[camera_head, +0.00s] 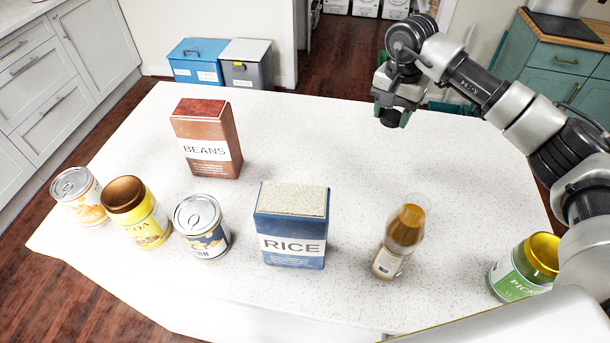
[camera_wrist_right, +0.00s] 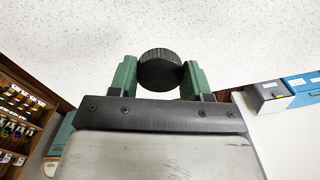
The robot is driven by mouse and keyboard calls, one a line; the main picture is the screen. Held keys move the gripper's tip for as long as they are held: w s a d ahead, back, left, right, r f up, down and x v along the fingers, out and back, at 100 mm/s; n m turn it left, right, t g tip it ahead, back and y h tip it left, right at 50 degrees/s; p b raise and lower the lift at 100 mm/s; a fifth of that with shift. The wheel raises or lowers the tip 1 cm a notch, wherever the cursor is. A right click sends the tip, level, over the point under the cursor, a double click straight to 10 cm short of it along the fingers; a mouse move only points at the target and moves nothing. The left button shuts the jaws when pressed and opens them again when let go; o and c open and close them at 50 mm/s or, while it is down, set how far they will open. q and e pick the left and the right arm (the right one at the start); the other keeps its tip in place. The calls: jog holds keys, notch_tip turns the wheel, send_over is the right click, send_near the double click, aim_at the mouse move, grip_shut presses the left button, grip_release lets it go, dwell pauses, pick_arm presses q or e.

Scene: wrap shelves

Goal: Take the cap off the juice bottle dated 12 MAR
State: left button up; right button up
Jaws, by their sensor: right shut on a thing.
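The juice bottle (camera_head: 405,235) stands on the right half of the white counter. It is clear, with amber juice and a pale label; the date is too small to read. No cap shows on its top. My right gripper (camera_head: 391,112) is raised above the counter, beyond the bottle and apart from it. It is shut on a dark, ridged round cap (camera_wrist_right: 160,70), which sits between the green fingers in the right wrist view. My left gripper is not in view.
On the counter (camera_head: 330,130) stand a rice box (camera_head: 291,240), a beans box (camera_head: 207,145), a corn can (camera_head: 205,235), a cocoa tin (camera_head: 145,220), another can (camera_head: 80,198) and a pickle jar (camera_head: 520,272). The counter's back middle is clear.

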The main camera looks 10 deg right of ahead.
pick_arm(q)
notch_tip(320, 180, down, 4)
jog(key=b, duration=0.3)
pick_arm(e)
notch_tip(320, 180, down, 4)
jog(key=f, duration=0.1)
jog(key=p, duration=0.4)
send_over(341, 190)
notch_tip(341, 190, down, 6)
jog(key=shift+d+f, duration=0.1)
jog(key=shift+d, duration=0.05)
jog(key=shift+f, duration=0.45)
notch_tip(341, 190, down, 3)
jog(key=shift+f+p, duration=0.1)
jog(key=shift+p, duration=0.6)
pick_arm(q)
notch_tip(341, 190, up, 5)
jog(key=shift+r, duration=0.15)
pick_arm(e)
jog(key=shift+f, duration=0.1)
